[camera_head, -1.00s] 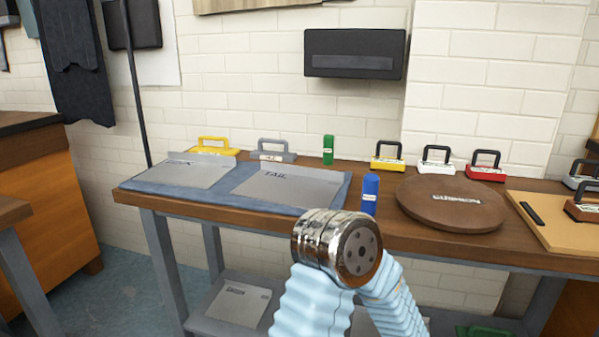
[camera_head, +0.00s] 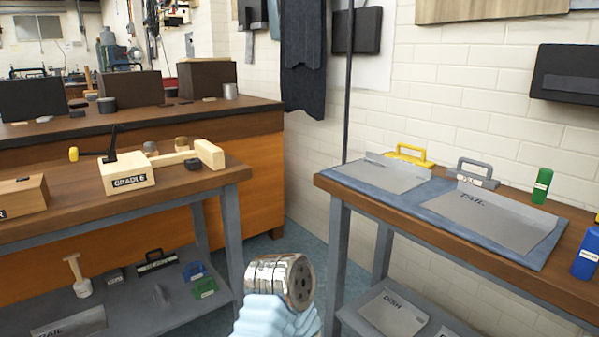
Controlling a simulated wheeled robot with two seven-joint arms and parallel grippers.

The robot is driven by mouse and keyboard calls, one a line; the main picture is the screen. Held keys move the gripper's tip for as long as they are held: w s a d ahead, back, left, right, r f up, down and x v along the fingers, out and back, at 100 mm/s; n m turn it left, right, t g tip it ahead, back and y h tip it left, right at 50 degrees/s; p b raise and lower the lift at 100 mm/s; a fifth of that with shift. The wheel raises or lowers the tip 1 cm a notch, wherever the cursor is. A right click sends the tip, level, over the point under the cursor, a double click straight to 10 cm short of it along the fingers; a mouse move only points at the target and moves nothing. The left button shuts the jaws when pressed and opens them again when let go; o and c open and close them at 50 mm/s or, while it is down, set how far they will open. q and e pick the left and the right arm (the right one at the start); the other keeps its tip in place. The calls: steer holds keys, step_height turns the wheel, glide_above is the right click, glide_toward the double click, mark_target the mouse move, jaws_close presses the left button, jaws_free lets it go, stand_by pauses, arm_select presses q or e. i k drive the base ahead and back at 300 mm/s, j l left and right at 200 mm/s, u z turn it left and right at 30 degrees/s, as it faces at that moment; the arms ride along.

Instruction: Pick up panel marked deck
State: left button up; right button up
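A flat grey panel (camera_head: 385,172) lies at the left on the blue mat (camera_head: 432,200) on the right-hand bench; its marking is too faint to read now, and in the earlier frame its short word cannot be read surely. A second grey panel marked TAIL (camera_head: 500,212) lies beside it to the right. On the lower shelf, a grey panel (camera_head: 393,315) bears a short word starting with D that I cannot read surely. My arm with a pale blue sleeve and metal joint rises at bottom centre. Neither gripper is in view.
The right bench (camera_head: 400,226) also carries a yellow handled block (camera_head: 409,156), a grey handled block (camera_head: 477,173) and green (camera_head: 541,186) and blue (camera_head: 586,252) blocks. A left bench (camera_head: 80,216) holds a wooden block marked CRADLE (camera_head: 128,178). Floor shows between the benches.

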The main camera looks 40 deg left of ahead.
mark_target(380, 170)
steer(key=k+l+u, duration=0.1)
steer(key=l+u, duration=0.35)
steer(key=k+l+u, duration=0.1)
steer(key=l+u, duration=0.15)
steer(key=u, duration=0.2)
steer(key=j, duration=0.25)
steer(key=u, duration=0.05)
